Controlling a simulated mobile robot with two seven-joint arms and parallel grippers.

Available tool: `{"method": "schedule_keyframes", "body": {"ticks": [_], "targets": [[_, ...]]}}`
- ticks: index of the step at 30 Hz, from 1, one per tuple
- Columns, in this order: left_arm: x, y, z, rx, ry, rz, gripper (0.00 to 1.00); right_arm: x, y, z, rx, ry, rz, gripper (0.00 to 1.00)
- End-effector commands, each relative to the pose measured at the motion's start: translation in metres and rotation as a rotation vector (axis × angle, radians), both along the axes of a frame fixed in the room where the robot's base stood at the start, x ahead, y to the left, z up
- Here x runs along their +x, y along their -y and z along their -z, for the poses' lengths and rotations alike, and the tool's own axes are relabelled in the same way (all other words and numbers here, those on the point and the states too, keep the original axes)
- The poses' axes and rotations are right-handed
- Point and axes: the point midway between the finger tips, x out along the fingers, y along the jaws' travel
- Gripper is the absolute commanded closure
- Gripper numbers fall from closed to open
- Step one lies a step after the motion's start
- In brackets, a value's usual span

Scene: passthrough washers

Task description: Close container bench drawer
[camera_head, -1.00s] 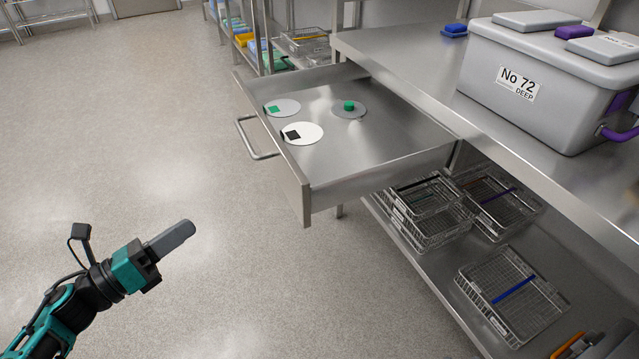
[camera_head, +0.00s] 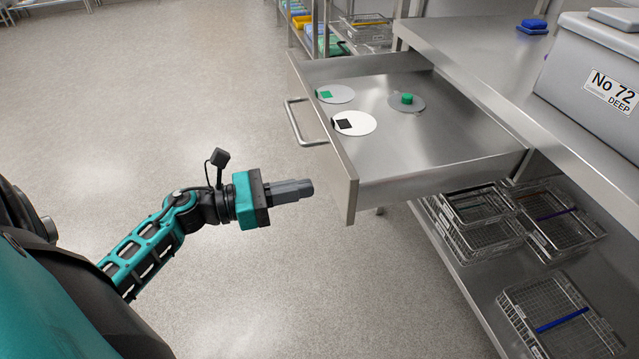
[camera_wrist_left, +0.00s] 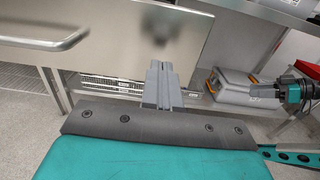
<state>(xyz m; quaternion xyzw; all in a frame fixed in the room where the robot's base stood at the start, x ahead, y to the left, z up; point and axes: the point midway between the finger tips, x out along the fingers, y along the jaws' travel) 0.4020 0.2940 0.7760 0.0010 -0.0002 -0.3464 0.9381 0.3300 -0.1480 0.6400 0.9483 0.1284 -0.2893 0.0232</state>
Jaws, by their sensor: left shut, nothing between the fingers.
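The bench drawer (camera_head: 440,165) is pulled out from the steel bench, with its front panel facing left and a bar handle (camera_head: 293,125) on it. In the left wrist view the drawer front (camera_wrist_left: 120,25) fills the upper part, with the handle (camera_wrist_left: 45,43) at its left. My left gripper (camera_head: 308,188) is shut and empty. It points at the near part of the drawer front, below and to the right of the handle, and looks slightly short of the panel; exact contact cannot be told. The gripper also shows in the left wrist view (camera_wrist_left: 161,68).
Discs (camera_head: 354,123) lie in the drawer, one with a green knob. A grey container (camera_head: 590,85) marked No 72 stands on the bench top (camera_head: 480,55). Wire baskets (camera_head: 480,215) sit on the shelf below. The floor left of the drawer is clear.

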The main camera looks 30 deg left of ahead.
Motion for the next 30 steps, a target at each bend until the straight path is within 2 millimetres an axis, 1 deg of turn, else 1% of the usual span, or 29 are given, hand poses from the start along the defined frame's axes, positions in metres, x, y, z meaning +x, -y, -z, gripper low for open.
{"method": "schedule_keyframes", "body": {"ticks": [1, 3, 9, 23, 26, 30], "targets": [[0.008, 0.006, -0.001, -0.002, 0.002, 0.001, 1.0, 0.0, 0.0, 0.0, 0.0, -0.001, 0.0, 0.6], [0.016, 0.013, -0.001, -0.001, 0.002, 0.001, 1.0, 0.0, 0.0, 0.0, -0.001, -0.001, 0.001, 0.6], [0.029, 0.025, 0.0, -0.003, 0.0, -0.001, 1.0, 0.0, 0.001, 0.0, -0.001, -0.001, 0.001, 0.6], [0.032, 0.027, 0.001, -0.002, -0.001, -0.001, 1.0, 0.0, 0.001, 0.0, -0.001, -0.001, 0.002, 0.6], [0.035, 0.03, 0.001, -0.001, 0.0, -0.001, 1.0, 0.0, 0.0, 0.001, 0.0, -0.001, 0.003, 0.6], [0.047, 0.04, 0.0, -0.003, 0.002, 0.0, 1.0, 0.0, 0.0, 0.003, 0.001, -0.001, 0.003, 0.6]]}}
